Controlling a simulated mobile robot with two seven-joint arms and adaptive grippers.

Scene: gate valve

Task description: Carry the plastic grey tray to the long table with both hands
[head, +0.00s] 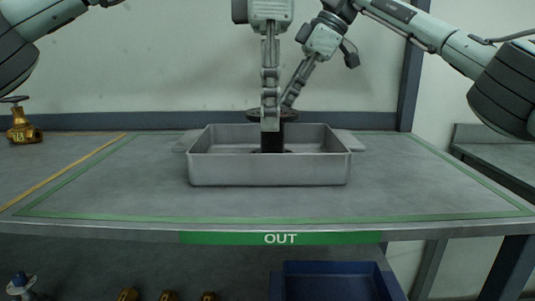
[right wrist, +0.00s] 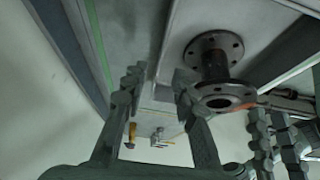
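The grey tray (head: 270,172) sits on the workbench inside the green outline, with a handle lug at each side. A dark flanged spool (head: 286,115) stands upright in it; its flanges show in the right wrist view (right wrist: 215,60). My left gripper (head: 269,125) points down in front of the spool, its tips over the tray. Its two fingers look apart in the right wrist view (right wrist: 272,125). My right gripper (head: 288,103) slants in from the upper right, tips near the spool's top flange. In the right wrist view it is open and empty (right wrist: 157,82), beside the spool.
The workbench (head: 420,190) is clear around the tray and has a green OUT label (head: 281,239) on its front edge. A brass valve (head: 21,128) stands far left. A blue bin (head: 330,282) and small brass parts lie below. Another grey surface (head: 500,158) is at right.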

